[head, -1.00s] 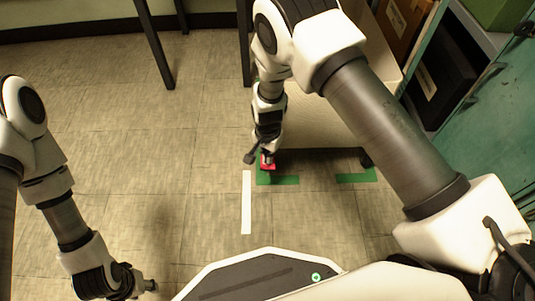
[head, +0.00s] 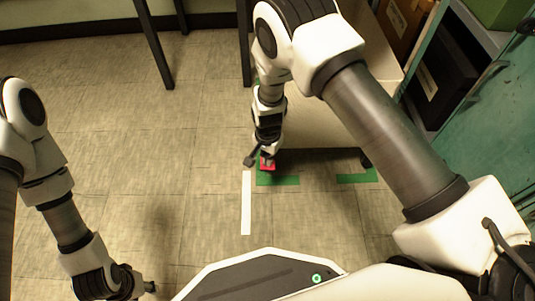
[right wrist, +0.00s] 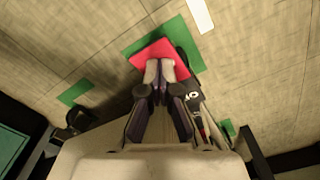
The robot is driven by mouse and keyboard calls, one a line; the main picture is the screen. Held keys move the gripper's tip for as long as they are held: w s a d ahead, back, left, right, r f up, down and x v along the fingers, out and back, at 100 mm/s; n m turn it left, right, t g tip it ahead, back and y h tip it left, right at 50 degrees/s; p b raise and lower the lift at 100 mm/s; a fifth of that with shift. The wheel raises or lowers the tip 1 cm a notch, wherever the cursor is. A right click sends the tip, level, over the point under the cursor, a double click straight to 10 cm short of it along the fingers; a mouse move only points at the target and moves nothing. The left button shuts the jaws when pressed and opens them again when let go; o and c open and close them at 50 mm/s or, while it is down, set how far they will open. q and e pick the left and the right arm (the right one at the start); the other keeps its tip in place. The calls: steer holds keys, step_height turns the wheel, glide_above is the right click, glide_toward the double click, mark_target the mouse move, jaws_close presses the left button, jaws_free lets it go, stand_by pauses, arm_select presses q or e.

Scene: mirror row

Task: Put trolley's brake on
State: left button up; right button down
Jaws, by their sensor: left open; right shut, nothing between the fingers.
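The trolley (head: 318,125) is a pale beige platform, partly hidden by my right arm in the head view. Its near edge also shows in the right wrist view (right wrist: 130,165). A red brake pedal (head: 268,164) sticks out at its near left corner, low above the floor. My right gripper (right wrist: 160,66) is shut and empty, pointing down with its fingertips over the red pedal (right wrist: 150,50). They look to be on or just above it; I cannot tell contact. My left gripper (head: 149,287) is open and empty, low at the left, far from the trolley.
Green floor marks (head: 278,181) lie at the trolley's corners, with a white strip (head: 246,203) on the floor nearby. A shelf unit with boxes (head: 440,80) and a teal cabinet (head: 500,130) stand at the right.

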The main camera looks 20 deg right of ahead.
steer(key=shift+f+b, duration=0.35)
steer(key=shift+f, duration=0.25)
step_height(320, 180, up, 7)
steer(key=p, duration=0.6)
steer(key=shift+p, duration=0.35)
